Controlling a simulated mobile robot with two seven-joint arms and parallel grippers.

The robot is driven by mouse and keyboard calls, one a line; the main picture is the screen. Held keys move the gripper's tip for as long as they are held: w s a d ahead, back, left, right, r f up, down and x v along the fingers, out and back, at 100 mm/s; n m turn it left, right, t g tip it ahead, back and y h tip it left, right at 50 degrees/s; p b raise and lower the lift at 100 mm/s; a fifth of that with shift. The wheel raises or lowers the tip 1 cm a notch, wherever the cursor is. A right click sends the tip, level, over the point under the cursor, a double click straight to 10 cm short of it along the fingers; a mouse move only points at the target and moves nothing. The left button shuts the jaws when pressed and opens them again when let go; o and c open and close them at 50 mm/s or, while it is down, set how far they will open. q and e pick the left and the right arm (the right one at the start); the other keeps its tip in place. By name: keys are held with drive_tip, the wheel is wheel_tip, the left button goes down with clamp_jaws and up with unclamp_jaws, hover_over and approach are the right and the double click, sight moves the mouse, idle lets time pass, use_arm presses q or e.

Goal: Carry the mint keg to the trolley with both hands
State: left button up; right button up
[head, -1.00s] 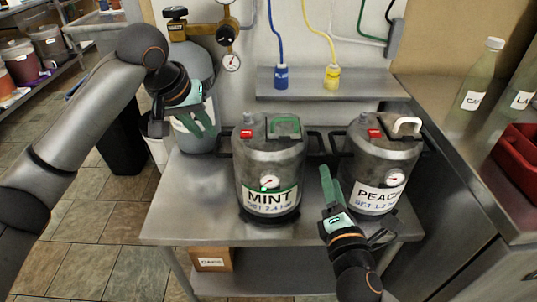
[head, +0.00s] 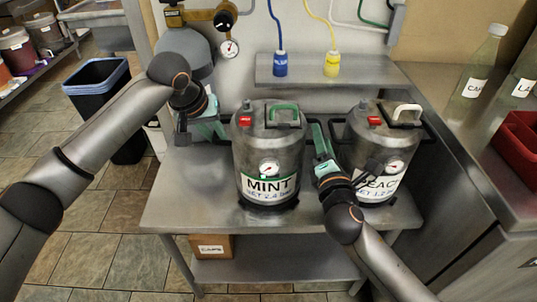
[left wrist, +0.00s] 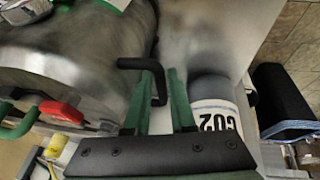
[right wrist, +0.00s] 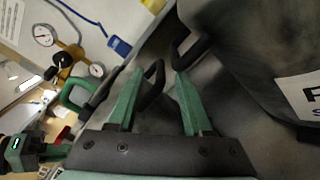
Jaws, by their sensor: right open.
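The mint keg (head: 268,150) is a grey metal drum with a green top handle, a gauge and a MINT label. It stands upright on the steel trolley-height table (head: 190,195). My right gripper (head: 320,143) is between the two kegs. In the right wrist view its fingers (right wrist: 157,98) are apart, with a black side handle (right wrist: 156,74) between them.
The peach keg (head: 365,135) stands close on the right, partly hidden by my right gripper. A grey CO2 cylinder (left wrist: 212,95) stands beside my left gripper. A wall shelf (head: 300,70) is behind, a steel counter (head: 470,150) right, a black bin (head: 97,75) left.

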use_arm(q)
drive_tip(key=shift+x, duration=1.95)
use_arm(e)
drive_tip(key=shift+w, duration=1.9)
use_arm(q)
clamp_jaws()
use_arm(e)
drive_tip(key=c, duration=0.4)
drive_tip(key=shift+f, duration=0.1)
clamp_jaws()
use_arm(q)
drive_tip(key=shift+a, duration=0.1)
drive_tip(key=shift+a, duration=0.1)
use_arm(e)
drive_tip(key=shift+f, duration=0.25)
use_arm(q)
drive_tip(key=shift+w+r, duration=0.15)
drive_tip(key=shift+r, duration=0.25)
use_arm(e)
drive_tip(key=shift+r, duration=0.35)
